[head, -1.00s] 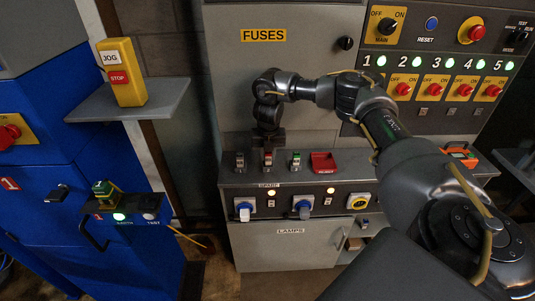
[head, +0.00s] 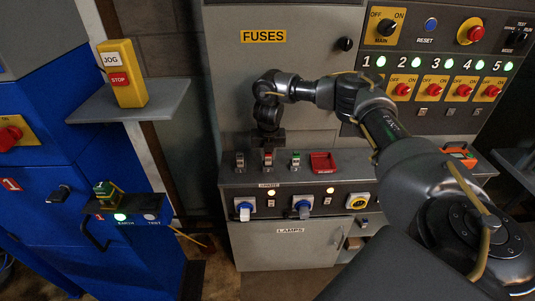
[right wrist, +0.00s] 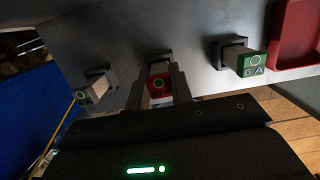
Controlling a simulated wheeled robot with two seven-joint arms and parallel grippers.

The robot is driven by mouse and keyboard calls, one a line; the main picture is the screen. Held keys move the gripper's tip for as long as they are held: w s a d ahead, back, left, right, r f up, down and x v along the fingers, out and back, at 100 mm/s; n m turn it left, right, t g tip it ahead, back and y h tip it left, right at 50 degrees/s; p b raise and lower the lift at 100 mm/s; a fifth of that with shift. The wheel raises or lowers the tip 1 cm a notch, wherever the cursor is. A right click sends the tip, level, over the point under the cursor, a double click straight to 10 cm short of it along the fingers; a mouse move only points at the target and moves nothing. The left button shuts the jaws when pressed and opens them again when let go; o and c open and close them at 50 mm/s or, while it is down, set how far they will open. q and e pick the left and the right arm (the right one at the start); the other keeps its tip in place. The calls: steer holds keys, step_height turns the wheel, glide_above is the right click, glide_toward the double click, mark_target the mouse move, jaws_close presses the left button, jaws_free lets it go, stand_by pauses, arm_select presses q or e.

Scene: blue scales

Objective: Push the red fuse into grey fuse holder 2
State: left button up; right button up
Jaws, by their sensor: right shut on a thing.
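The red fuse (head: 268,160) sits upright at a dark socket on the grey ledge, between two other fuses. In the right wrist view its red face (right wrist: 159,84) lies between my two fingers. My right gripper (head: 268,147) is shut on it from above, and the fingers show on both sides of it in the wrist view (right wrist: 161,88). Whether the gripper has lifted it at all, I cannot tell. I can make out no grey fuse holder marked 2 in either view. My left gripper is not in view.
A fuse (head: 240,160) stands left of the red one, and a green fuse (head: 295,160) right of it. A red tray (head: 323,162) lies further right. Behind is the closed grey FUSES door (head: 290,65). Lamp switches are on the front panel below.

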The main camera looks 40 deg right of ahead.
steer(key=shift+p, duration=0.5)
stand_by(0.7)
steer(key=shift+f, duration=0.55)
stand_by(0.4)
steer(key=o, duration=1)
steer(key=shift+r, duration=0.1)
steer(key=r, duration=0.7)
steer(key=s+a+r, duration=0.1)
steer(key=r, duration=0.2)
steer(key=shift+s+r+p, duration=0.1)
steer(key=shift+r+p, duration=0.1)
steer(key=shift+p, duration=0.15)
steer(key=shift+a, duration=0.1)
